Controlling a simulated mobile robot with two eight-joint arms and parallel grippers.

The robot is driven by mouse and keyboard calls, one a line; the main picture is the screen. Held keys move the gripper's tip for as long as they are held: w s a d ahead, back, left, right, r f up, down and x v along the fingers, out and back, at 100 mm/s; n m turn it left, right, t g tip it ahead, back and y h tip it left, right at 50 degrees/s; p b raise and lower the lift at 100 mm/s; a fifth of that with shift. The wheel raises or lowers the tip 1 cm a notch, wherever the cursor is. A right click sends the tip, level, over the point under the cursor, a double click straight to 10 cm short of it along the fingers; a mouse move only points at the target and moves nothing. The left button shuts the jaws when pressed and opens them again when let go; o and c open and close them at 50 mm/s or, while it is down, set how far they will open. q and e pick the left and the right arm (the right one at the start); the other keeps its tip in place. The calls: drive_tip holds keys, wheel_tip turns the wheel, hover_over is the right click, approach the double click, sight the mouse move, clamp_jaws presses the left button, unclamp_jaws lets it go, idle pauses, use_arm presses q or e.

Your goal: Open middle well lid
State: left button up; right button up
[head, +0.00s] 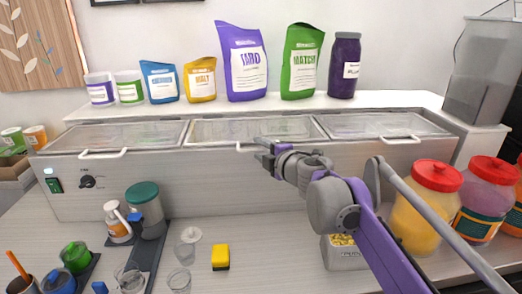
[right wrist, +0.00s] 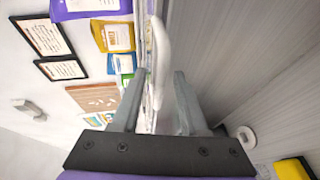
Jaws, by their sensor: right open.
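The middle well lid (head: 258,129) is a clear panel in a pale frame, lying closed on the long metal counter unit. Its white handle is on the front edge, largely covered by my right gripper (head: 263,152) in the head view. In the right wrist view the white handle (right wrist: 161,45) shows between the two grey fingers of the gripper (right wrist: 159,76). The fingers are apart on either side of it, with visible gaps. My left gripper is out of view.
Closed left (head: 115,137) and right (head: 380,125) lids flank the middle one. Pouches and jars line the shelf above. Red-lidded jars (head: 428,195) stand right of my arm. A yellow sponge (head: 220,257) and cups lie on the counter below, with free room around the sponge.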

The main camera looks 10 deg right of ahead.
clamp_jaws()
idle(1.4)
